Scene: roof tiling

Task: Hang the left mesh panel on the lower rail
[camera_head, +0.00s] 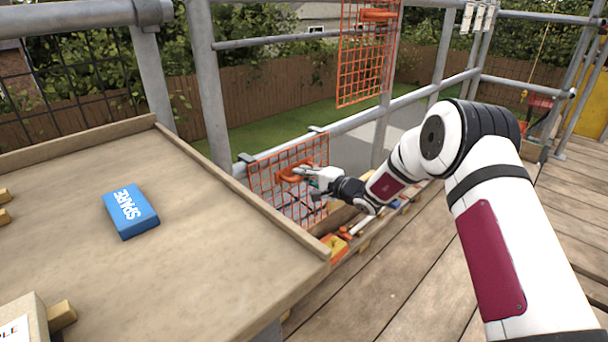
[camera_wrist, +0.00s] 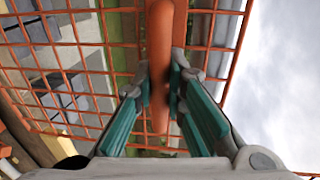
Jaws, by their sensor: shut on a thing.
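An orange mesh panel (camera_head: 262,188) stands upright at the lower rail (camera_head: 352,121), beyond the bench edge. My gripper (camera_head: 305,172) is shut on the panel's orange handle. In the wrist view my gripper (camera_wrist: 160,85) has its teal fingers on both sides of the orange handle (camera_wrist: 160,30), with the mesh (camera_wrist: 90,60) behind it. A second orange mesh panel (camera_head: 364,60) hangs higher up, to the right.
A trough (camera_head: 345,240) with orange and other small items lies below the panel. Grey scaffold posts (camera_head: 207,90) stand near.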

